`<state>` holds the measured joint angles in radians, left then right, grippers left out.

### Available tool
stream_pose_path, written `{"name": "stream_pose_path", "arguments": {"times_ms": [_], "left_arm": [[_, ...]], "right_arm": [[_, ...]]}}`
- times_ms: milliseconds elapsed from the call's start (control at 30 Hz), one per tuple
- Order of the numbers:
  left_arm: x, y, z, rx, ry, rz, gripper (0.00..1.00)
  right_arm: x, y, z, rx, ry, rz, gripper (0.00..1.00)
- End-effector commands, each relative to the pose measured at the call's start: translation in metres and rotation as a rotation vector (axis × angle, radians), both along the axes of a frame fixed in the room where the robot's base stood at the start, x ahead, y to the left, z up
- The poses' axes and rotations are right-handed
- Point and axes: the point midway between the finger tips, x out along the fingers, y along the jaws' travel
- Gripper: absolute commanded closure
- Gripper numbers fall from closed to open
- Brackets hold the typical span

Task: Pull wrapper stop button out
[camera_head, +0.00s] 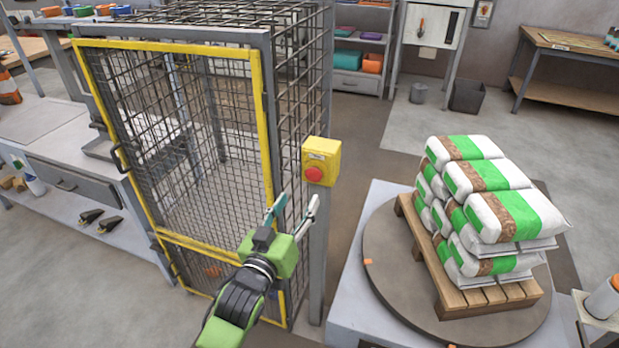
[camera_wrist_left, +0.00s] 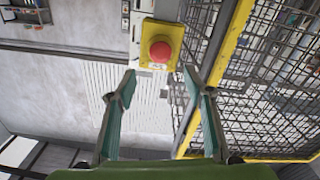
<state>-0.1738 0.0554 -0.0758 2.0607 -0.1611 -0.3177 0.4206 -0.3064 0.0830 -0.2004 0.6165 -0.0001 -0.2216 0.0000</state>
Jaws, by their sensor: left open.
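The wrapper stop button (camera_head: 314,174) is a red mushroom head on a yellow box (camera_head: 328,153), mounted on a grey post at the corner of the mesh cage. In the left wrist view the red button (camera_wrist_left: 161,52) sits on its yellow box (camera_wrist_left: 160,31), beyond the fingertips and roughly centred between them. My left gripper (camera_head: 296,205) is open and empty, below and slightly left of the button in the head view, apart from it. Its two fingers also show in the left wrist view (camera_wrist_left: 160,82). My right gripper is in neither view.
A mesh cage with a yellow-framed door (camera_head: 262,120) stands directly left of the post. On the right, a turntable (camera_head: 385,262) carries a wooden pallet (camera_head: 445,290) stacked with several white and green bags (camera_head: 503,214). Floor shows between the post and the turntable.

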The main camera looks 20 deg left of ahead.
Motion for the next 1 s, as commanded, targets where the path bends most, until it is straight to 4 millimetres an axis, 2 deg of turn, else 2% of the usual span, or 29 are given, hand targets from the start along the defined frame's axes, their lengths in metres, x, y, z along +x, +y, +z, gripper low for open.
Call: {"name": "stream_pose_path", "arguments": {"times_ms": [33, 200, 400, 600, 867, 900, 1000], "left_arm": [[0.013, 0.0, 0.003, 0.002, -0.003, 0.0, 0.53], [0.049, -0.002, 0.002, 0.002, -0.001, -0.001, 0.53], [0.08, -0.003, 0.001, 0.002, -0.001, 0.0, 0.53], [0.094, -0.003, 0.0, 0.002, 0.0, 0.0, 0.53], [0.095, -0.003, 0.0, 0.002, 0.001, 0.0, 0.53], [0.095, -0.003, 0.0, 0.002, 0.001, 0.0, 0.55], [0.095, -0.003, 0.0, 0.001, 0.001, 0.0, 0.81]], "right_arm": [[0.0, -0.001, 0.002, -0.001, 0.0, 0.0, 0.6], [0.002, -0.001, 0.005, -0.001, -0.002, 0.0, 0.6], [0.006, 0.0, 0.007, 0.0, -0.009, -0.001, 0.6], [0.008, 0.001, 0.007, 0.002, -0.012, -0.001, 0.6], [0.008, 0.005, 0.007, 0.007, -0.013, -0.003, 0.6], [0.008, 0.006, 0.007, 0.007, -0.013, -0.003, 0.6], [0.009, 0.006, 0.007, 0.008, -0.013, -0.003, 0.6]]}}
